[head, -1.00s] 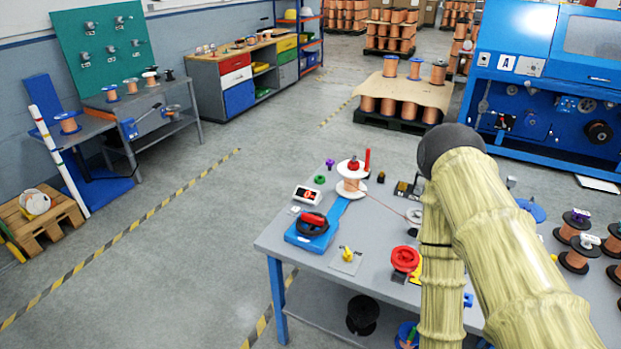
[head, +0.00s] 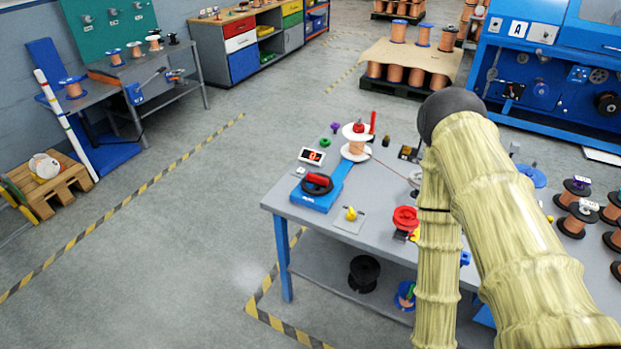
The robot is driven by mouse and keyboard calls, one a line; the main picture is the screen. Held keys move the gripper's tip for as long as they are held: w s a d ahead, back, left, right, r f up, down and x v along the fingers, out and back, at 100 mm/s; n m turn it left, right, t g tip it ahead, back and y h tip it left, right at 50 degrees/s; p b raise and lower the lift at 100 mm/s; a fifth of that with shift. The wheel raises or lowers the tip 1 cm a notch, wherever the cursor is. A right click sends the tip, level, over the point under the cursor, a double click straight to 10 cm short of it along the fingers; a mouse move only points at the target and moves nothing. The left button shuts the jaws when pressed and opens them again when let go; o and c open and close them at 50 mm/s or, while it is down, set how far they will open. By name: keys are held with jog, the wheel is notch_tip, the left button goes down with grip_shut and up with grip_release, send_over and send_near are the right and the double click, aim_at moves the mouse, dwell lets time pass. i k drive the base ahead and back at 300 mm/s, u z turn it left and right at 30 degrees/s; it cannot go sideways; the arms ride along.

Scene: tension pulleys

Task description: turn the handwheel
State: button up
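On the near grey workbench (head: 300,205), a blue unit (head: 312,202) carries a black ring with a red grip, which looks like a handwheel (head: 318,185). A second round red wheel-like part (head: 405,218) sits further right, close to my sleeved arm; I cannot tell for sure which one is the handwheel. My arm hangs down over the right part of the bench in the head view. My gripper is out of the picture below, so its opening and contact are hidden.
A white-and-copper spool (head: 356,150), a red-digit display (head: 312,156) and a yellow knob on a plate (head: 349,216) stand on the bench. Several dark-flanged spools (head: 570,221) are at right. Open floor (head: 200,230) lies left of the bench.

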aim_at(320, 180)
jog(key=k, duration=0.4)
jog(key=z, duration=1.2)
jog(key=i, duration=1.05)
jog(key=u, duration=1.9)
